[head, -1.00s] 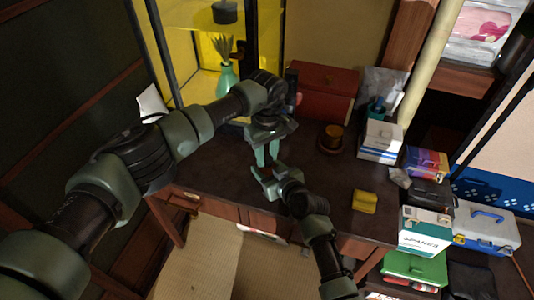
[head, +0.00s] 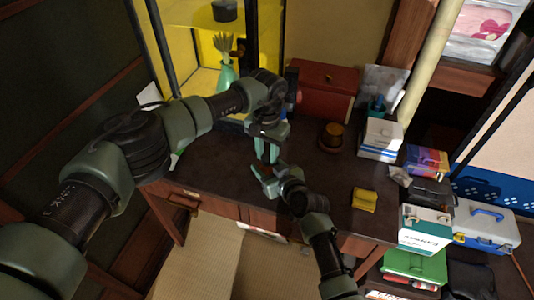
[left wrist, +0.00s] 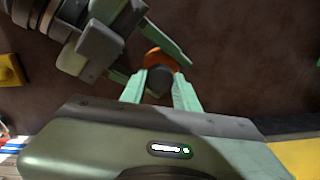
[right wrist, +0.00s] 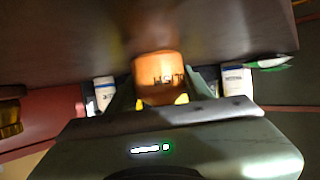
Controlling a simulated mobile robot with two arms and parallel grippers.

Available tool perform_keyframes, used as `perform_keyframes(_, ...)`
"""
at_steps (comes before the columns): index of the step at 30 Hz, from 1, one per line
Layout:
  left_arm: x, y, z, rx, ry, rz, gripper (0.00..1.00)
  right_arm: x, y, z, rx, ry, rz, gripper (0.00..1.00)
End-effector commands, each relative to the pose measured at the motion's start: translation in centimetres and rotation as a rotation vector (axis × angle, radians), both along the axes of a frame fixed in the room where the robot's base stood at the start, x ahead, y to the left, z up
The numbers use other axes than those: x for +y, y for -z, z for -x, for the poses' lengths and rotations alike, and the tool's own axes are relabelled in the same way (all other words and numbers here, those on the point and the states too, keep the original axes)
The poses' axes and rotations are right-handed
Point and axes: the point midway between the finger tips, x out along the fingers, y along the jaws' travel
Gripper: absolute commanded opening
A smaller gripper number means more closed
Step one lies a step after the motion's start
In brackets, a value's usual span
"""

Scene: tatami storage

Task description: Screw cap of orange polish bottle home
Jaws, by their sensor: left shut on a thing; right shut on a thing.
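The orange polish bottle (right wrist: 158,66) fills the middle of the right wrist view, with dark lettering on its side. My right gripper (right wrist: 157,98) is shut around its body. In the left wrist view the orange bottle (left wrist: 166,57) shows below its dark cap (left wrist: 160,80), which sits at the bottle's top. My left gripper (left wrist: 159,92) is shut on the cap from above. In the head view my left gripper (head: 268,146) is just above my right gripper (head: 264,180), over the dark desk. The cap's thread is hidden.
A yellow block-like object (head: 364,200) lies on the desk (head: 225,180) to the right. A brown round container (head: 332,135), a red box (head: 326,90) and a white box (head: 380,139) stand behind. A green vase (head: 227,75) stands back left.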

Motion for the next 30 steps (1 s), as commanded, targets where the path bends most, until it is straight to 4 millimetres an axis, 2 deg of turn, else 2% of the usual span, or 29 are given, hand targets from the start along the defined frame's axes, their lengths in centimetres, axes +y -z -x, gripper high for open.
perform_keyframes(4, 0.0, -0.1, -0.1, -0.001, -0.003, 0.000, 0.00, -0.1, 0.1, 0.0, 0.002, 0.000, 0.001, 0.00)
perform_keyframes(5, 0.0, -0.1, -0.1, -0.001, -0.003, 0.000, 0.36, -0.1, 0.1, 0.0, 0.002, 0.000, 0.001, 0.00)
perform_keyframes(6, 0.0, -0.1, -0.1, -0.001, -0.003, 0.000, 0.47, -0.1, 0.1, 0.0, 0.003, 0.000, 0.001, 0.00)
perform_keyframes(7, 0.0, -0.1, -0.1, -0.001, -0.003, 0.000, 0.52, -0.1, 0.1, 0.0, 0.003, 0.000, 0.001, 0.00)
perform_keyframes(18, 0.0, -0.4, -0.1, -0.001, -0.004, 0.001, 0.52, 0.0, 0.1, 0.0, 0.002, 0.000, 0.001, 0.00)
perform_keyframes(27, 0.0, -4.0, -0.1, -0.002, -0.004, 0.000, 0.52, 0.0, 0.1, 0.0, 0.002, 0.000, 0.001, 0.00)
perform_keyframes(30, 0.0, -4.5, 0.0, -0.001, -0.004, 0.001, 0.52, 0.0, 0.1, 0.0, 0.002, 0.000, 0.001, 0.00)
